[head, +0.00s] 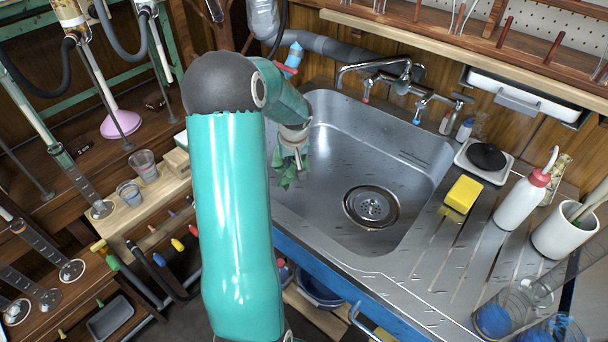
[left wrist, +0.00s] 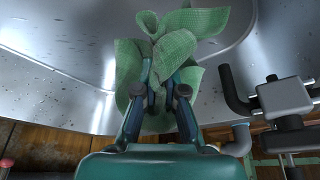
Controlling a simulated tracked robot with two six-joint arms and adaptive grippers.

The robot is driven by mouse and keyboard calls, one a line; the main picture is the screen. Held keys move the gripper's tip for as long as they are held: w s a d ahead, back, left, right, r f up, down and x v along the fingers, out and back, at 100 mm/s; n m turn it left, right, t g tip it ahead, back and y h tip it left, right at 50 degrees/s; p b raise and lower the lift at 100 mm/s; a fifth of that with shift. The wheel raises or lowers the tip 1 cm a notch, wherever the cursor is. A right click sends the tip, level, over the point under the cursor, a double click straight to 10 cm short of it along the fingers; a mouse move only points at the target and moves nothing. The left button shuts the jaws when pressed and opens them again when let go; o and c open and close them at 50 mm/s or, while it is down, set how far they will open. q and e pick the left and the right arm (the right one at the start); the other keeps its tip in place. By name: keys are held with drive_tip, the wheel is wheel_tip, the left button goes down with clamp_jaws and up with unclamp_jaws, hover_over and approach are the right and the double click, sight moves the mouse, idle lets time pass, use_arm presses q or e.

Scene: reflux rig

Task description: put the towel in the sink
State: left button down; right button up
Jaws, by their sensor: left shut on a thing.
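The green towel (head: 285,177) hangs crumpled from my left gripper (head: 293,148), over the left part of the steel sink (head: 400,150) in the head view. In the left wrist view, my left gripper (left wrist: 164,90) is shut on the textured green towel (left wrist: 195,42), whose folds spread beyond the fingertips. The sink's metal surface (left wrist: 60,70) shows behind it. My own arm hides part of the sink's left side in the head view. My right gripper is not in view.
A tap (head: 375,70) stands at the sink's back edge. A yellow sponge (head: 462,194), a white bottle (head: 520,200) and a white pot (head: 566,230) stand on the right drainboard. The basin around the drain (head: 370,206) is clear.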

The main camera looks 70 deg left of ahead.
use_arm(q)
wheel_tip(320, 180, down, 6)
drive_tip(key=shift+f+b, duration=0.15)
drive_tip(key=shift+b, duration=0.55)
drive_tip(key=c, duration=0.5)
unclamp_jaws()
drive_tip(key=v, duration=1.2)
